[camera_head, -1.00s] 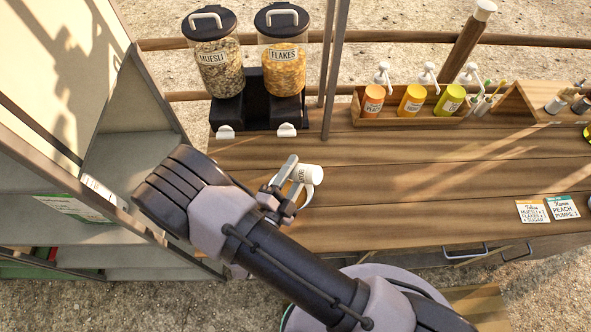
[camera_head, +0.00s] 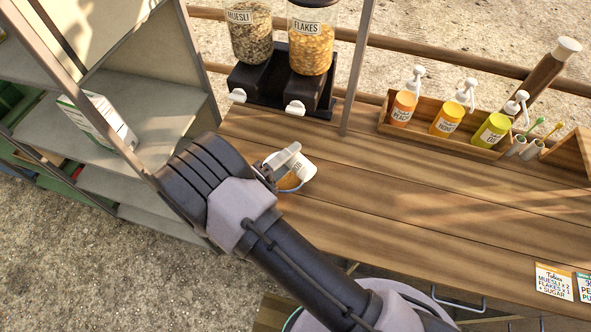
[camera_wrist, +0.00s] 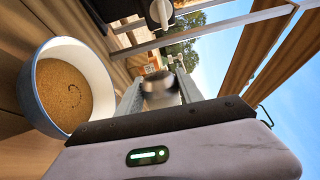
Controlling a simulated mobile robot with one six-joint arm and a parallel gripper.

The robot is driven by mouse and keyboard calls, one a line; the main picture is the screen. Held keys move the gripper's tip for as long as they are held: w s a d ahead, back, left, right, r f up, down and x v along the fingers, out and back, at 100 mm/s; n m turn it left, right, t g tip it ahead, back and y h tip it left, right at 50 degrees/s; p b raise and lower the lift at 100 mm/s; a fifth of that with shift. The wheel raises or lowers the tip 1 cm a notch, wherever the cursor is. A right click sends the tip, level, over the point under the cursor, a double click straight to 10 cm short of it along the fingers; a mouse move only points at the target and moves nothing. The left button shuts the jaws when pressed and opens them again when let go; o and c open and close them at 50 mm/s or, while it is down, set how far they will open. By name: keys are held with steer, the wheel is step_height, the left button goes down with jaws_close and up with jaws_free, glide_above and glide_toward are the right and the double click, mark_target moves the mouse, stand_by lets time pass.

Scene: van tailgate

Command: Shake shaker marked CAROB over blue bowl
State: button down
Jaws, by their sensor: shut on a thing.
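My gripper (camera_head: 272,172) is shut on a white shaker (camera_head: 302,168) with a dark-lettered label, too small to read. In the wrist view the shaker (camera_wrist: 158,88) shows as a blurred grey, metallic shape between the two fingers. The blue bowl (camera_wrist: 33,103) has a blue outside and a white inside, and holds brown grainy stuff. It lies left of the fingers in the wrist view. In the head view it is mostly hidden behind my gripper and the shaker; a bit of its blue edge (camera_head: 291,189) shows just below them.
MUESLI (camera_head: 250,35) and FLAKES (camera_head: 312,45) dispensers stand at the counter's back left. A wooden tray with orange (camera_head: 403,107), amber (camera_head: 446,120) and yellow-green (camera_head: 491,130) pump bottles is at the back right. Cards (camera_head: 553,281) lie at the right. The middle counter (camera_head: 410,205) is clear.

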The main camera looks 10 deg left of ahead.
steer(key=shift+s+d+r+m+b, duration=0.2)
steer(key=shift+m+b, duration=0.1)
steer(key=shift+m, duration=0.3)
steer(key=shift+s+d+r+m+b, duration=0.15)
steer(key=shift+m+b, duration=0.15)
steer(key=shift+m, duration=0.3)
steer(key=shift+s+d+r+m+b, duration=0.1)
steer(key=shift+s+d+m+b, duration=0.1)
steer(key=shift+m+b, duration=0.4)
steer(key=shift+s+d+r+m+b, duration=0.1)
steer(key=shift+d+m+b, duration=0.05)
steer(key=shift+m+b, duration=0.45)
steer(key=d+r+m, duration=0.1)
steer(key=r+m, duration=0.1)
steer(key=m, duration=0.2)
steer(key=s+d+r+m+p, duration=0.1)
steer(key=r+m, duration=0.1)
steer(key=m, duration=0.1)
steer(key=s+d+r+m+p, duration=0.1)
steer(key=r+m, duration=0.1)
steer(key=m, duration=0.2)
steer(key=shift+s+d+r+m+g, duration=0.15)
steer(key=shift+d+r+m+g, duration=0.05)
steer(key=shift+r+m+g, duration=0.1)
steer(key=shift+s+d+r+m, duration=0.15)
steer(key=shift+d+r+m, duration=0.15)
steer(key=shift+m, duration=0.5)
